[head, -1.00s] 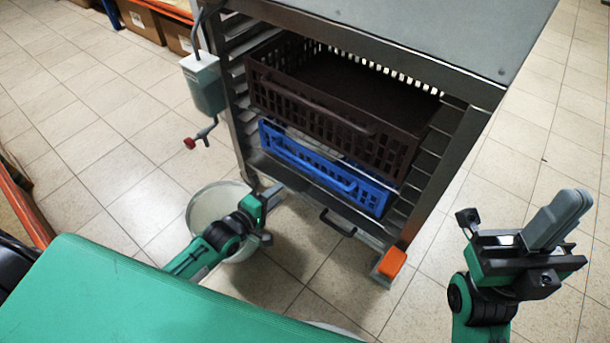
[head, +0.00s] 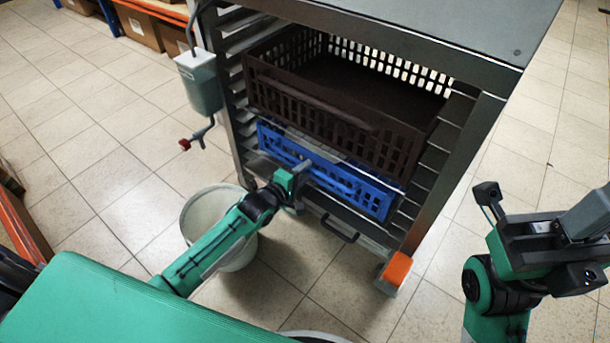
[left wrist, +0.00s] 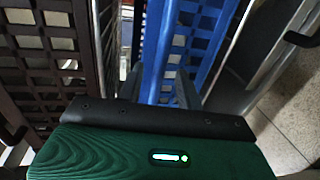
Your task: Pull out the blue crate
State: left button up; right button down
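The blue crate (head: 340,183) sits in the rack on a low level, below a dark brown crate (head: 335,124). Its slotted front wall faces me. My left gripper (head: 301,168) is at the left half of that front wall. In the left wrist view, the blue crate (left wrist: 155,70) runs between the two grey fingers (left wrist: 160,90). The fingers stand apart, and I cannot see them pressing on it. My right gripper (head: 595,215) is at the right edge of the head view, away from the rack, with its fingers together and empty.
The metal rack (head: 455,160) has an orange corner block (head: 397,268) at its foot and a dark handle (head: 338,229) below the blue crate. A white bucket (head: 205,210) stands beneath my left arm. A dispenser (head: 199,82) hangs on the rack's left side. Tiled floor lies open at right.

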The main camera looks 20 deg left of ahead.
pick_arm(q)
jog(key=shift+w+d+f, duration=0.1)
jog(key=shift+w+d, duration=0.1)
jog(key=shift+w, duration=0.25)
grip_shut()
